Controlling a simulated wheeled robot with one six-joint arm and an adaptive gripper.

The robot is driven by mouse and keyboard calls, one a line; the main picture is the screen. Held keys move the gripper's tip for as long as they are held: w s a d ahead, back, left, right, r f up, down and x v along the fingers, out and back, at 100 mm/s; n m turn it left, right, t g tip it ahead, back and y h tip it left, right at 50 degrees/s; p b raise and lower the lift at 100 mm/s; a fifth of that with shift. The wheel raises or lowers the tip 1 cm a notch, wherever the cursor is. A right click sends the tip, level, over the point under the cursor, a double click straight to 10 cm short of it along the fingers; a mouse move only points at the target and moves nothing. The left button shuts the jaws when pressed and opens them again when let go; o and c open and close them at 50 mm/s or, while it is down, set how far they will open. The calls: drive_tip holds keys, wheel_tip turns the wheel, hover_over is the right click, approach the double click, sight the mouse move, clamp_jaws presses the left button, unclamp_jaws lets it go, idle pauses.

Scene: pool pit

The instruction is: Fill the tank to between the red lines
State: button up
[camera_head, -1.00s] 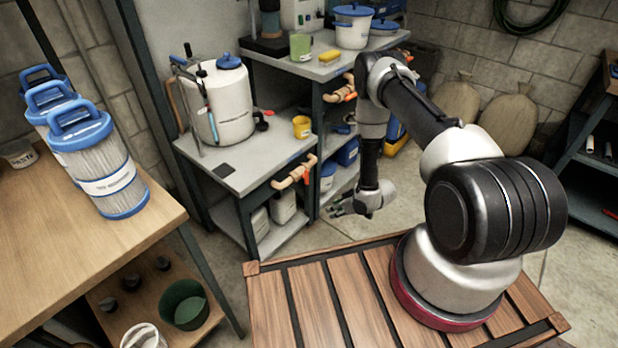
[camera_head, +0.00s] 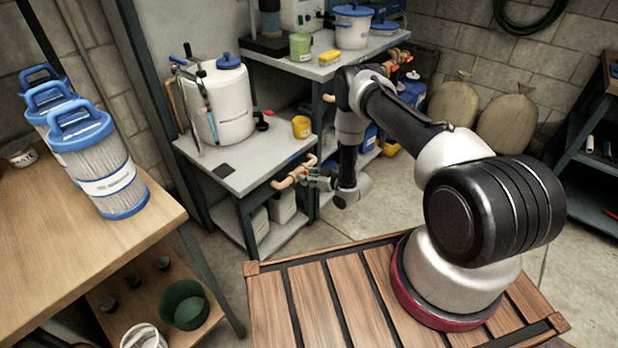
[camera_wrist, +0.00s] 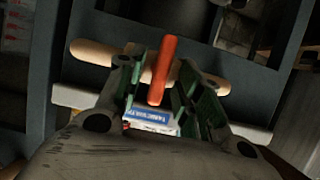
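The white tank (camera_head: 222,103) with a blue lid stands upright on the grey bench. A thin upright gauge (camera_head: 208,106) is on its front; I cannot make out the red lines or the level. A tan pipe (camera_head: 288,179) runs along the bench front below the tank and shows in the wrist view (camera_wrist: 92,52). Its orange-red valve handle (camera_wrist: 162,70) lies between the green-padded fingers of my gripper (camera_head: 317,178). The fingers are apart, one on each side of the handle, with visible gaps. A blue-and-white label (camera_wrist: 150,118) shows between them.
A second tan pipe (camera_head: 397,57) is on the taller bench behind. Filters (camera_head: 103,172) stand on the wooden table at left. Open floor (camera_head: 400,200) lies right of the benches.

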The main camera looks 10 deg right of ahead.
clamp_jaws()
drive_tip(key=shift+a+n+t+h, duration=0.15)
drive_tip(key=shift+n+t+h, duration=0.4)
drive_tip(key=shift+n, duration=0.55)
unclamp_jaws()
drive_tip(key=shift+s, duration=0.1)
